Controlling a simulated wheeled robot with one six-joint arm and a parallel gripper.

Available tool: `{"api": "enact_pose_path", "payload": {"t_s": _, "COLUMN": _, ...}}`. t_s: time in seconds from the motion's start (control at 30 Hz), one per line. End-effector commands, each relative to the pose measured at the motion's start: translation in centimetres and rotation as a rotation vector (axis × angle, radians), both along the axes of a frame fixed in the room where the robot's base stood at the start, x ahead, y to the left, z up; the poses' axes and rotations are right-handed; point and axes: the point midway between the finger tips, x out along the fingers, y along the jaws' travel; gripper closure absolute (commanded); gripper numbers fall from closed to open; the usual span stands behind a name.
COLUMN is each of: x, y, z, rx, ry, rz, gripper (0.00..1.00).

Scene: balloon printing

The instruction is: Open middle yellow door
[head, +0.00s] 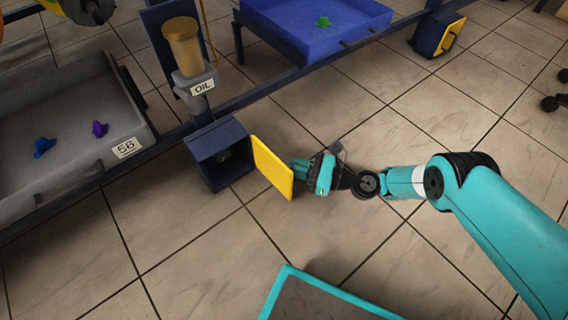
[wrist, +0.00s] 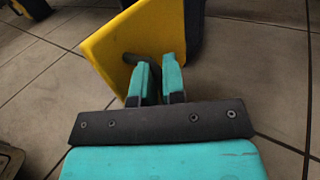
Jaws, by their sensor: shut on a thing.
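The yellow door (head: 272,168) belongs to the dark blue box (head: 218,155) in the middle of the head view, below the OIL dispenser. It stands swung out from the box, whose dark inside shows. My gripper (head: 300,170) is at the door's outer face. In the wrist view the yellow door (wrist: 122,48) fills the upper middle, and my gripper (wrist: 157,75) is shut on its dark handle (wrist: 142,58). The fingers partly hide the handle.
A grey tray (head: 128,128) labelled 56 with a blue and a purple piece is at left. A blue tray (head: 290,48) with a green piece is at the back. Another box with a yellow door (head: 452,35) is at upper right. Tiled floor (head: 190,245) in front is clear.

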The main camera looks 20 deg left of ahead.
Motion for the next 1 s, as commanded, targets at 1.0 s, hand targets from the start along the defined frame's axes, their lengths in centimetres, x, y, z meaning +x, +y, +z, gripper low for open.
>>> {"api": "enact_pose_path", "payload": {"t_s": 1.0, "x": -0.49, "y": 0.25, "z": 0.04, "rx": 0.001, "ry": 0.002, "rz": 0.015, "gripper": 0.65}}
